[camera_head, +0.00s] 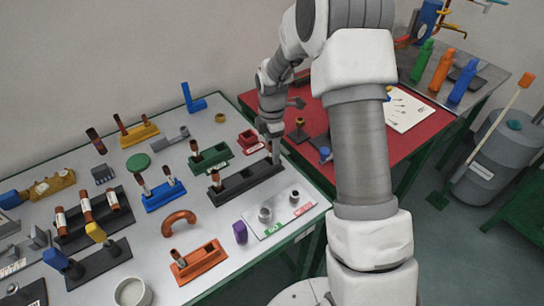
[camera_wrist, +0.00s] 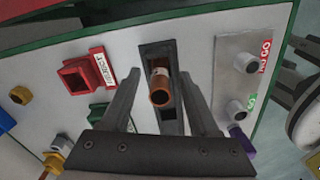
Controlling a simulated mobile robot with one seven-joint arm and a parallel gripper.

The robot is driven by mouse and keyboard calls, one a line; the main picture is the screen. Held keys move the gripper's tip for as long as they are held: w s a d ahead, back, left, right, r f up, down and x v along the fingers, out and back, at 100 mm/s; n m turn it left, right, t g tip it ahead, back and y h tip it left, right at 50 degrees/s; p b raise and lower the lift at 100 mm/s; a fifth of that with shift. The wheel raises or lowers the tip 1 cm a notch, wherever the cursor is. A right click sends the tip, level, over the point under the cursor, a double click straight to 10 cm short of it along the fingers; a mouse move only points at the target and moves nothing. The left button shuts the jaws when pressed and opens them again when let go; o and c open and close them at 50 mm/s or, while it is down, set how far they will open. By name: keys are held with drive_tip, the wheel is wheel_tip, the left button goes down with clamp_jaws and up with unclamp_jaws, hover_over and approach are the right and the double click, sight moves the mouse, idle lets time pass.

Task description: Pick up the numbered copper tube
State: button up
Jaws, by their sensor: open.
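My gripper (camera_head: 274,152) is over the right end of a long black holder (camera_head: 243,187). In the wrist view my gripper (camera_wrist: 158,82) is open, with a finger on either side of an upright copper tube (camera_wrist: 160,97) in the black holder (camera_wrist: 158,49). The tube has a white label, too small to read, and I cannot tell whether the fingers touch it. In the head view another copper tube (camera_head: 215,181) stands at the holder's left end; the tube between my fingers is not clearly visible there.
A red holder (camera_wrist: 76,78) and a gauge plate (camera_wrist: 243,91) flank the black holder. A green holder (camera_head: 211,160) with a tube, a blue holder (camera_head: 164,197) and an orange holder (camera_head: 200,264) stand close by on the white table.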

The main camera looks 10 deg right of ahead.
clamp_jaws()
drive_tip(key=shift+r, duration=0.15)
